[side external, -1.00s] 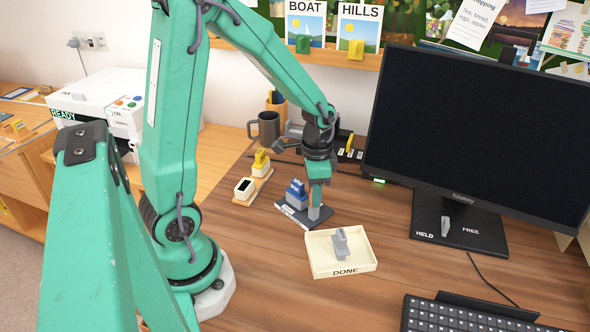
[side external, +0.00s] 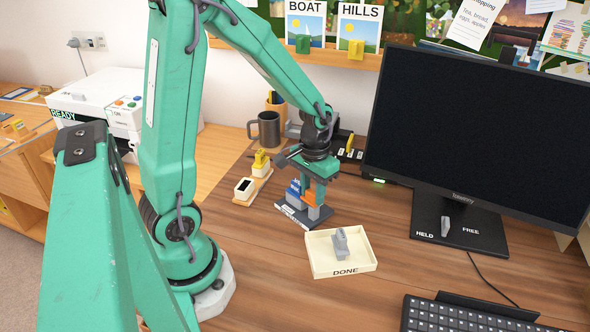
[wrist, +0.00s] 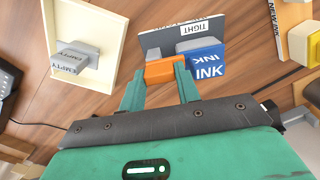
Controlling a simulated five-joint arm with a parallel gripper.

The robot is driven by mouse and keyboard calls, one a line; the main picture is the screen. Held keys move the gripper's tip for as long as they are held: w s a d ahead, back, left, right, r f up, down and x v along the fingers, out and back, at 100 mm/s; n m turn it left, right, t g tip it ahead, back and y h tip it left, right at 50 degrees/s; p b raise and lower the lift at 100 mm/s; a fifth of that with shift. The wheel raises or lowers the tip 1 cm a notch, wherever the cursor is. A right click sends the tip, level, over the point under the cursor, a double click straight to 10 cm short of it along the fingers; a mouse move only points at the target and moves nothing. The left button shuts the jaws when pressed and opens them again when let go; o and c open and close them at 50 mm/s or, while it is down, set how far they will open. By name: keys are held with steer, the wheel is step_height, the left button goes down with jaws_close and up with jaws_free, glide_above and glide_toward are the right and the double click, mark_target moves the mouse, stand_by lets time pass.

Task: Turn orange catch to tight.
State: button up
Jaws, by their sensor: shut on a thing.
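The orange catch (wrist: 163,71) sits between the two green fingers of my gripper (wrist: 157,76) in the wrist view, and the gripper is shut on it. Beside the catch is a blue block marked INK (wrist: 208,62), and grey pieces lie behind them. All are on a dark grey base (side external: 289,213) whose white label reads TIGHT (wrist: 194,28) in the wrist view. In the side view a little of the orange catch (side external: 308,196) shows under my gripper (side external: 309,188), above a grey block (side external: 319,212). The fingers partly hide the catch there.
A cream tray marked DONE (side external: 346,271) stands just in front, with a grey piece marked EMPTY (wrist: 78,57) in it. A wooden stand with yellow and white pieces (side external: 246,190) is to the left. The monitor (side external: 480,140) stands to the right.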

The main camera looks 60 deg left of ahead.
stand_by(0.3)
steer(key=o, duration=1)
steer(key=shift+m, duration=0.5)
